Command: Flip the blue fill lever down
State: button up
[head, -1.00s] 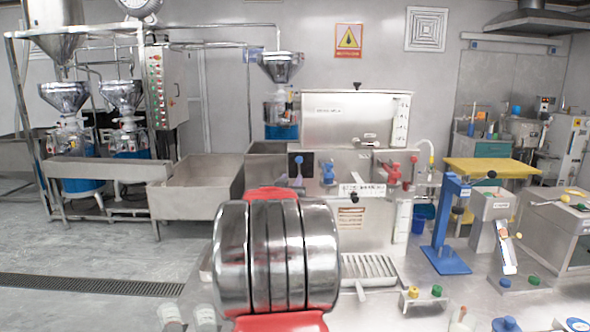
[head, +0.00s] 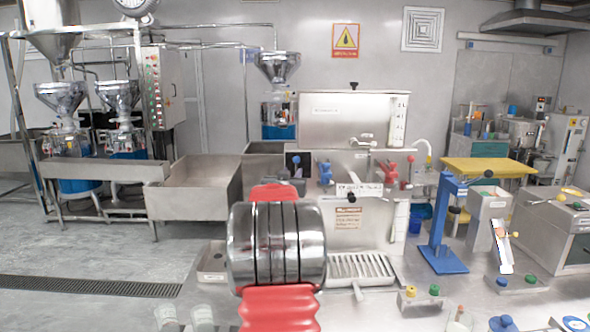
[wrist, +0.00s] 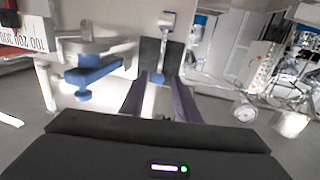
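A small upright lever with a blue ball knob (head: 296,159) stands on a dark panel at the left of the steel machine; I take it for the blue fill lever. In the wrist view, which looks upside down, its blue knob (wrist: 157,78) shows in front of the dark panel (wrist: 150,52). My gripper (wrist: 160,88) is open there, its dark fingers either side of the knob in the picture; I cannot tell how close they are in depth. In the head view my arm hides most of the gripper. A blue tap handle (head: 325,173) is just right of the panel, also in the wrist view (wrist: 90,73).
The steel machine (head: 350,225) also carries red valve handles (head: 390,172) further right. A drip tray (head: 362,268) lies in front of it. A blue press stand (head: 440,230) and small coloured buttons stand right on the steel table. A steel trough (head: 195,190) is at left.

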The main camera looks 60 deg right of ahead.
aim_at(296, 165)
jog(key=shift+x, duration=3.35)
jog(key=shift+f, duration=0.1)
jog(key=shift+c, duration=0.6)
jog(key=c, duration=0.6)
grip_shut()
jog(key=shift+s+r, duration=0.1)
jog(key=shift+r, duration=0.2)
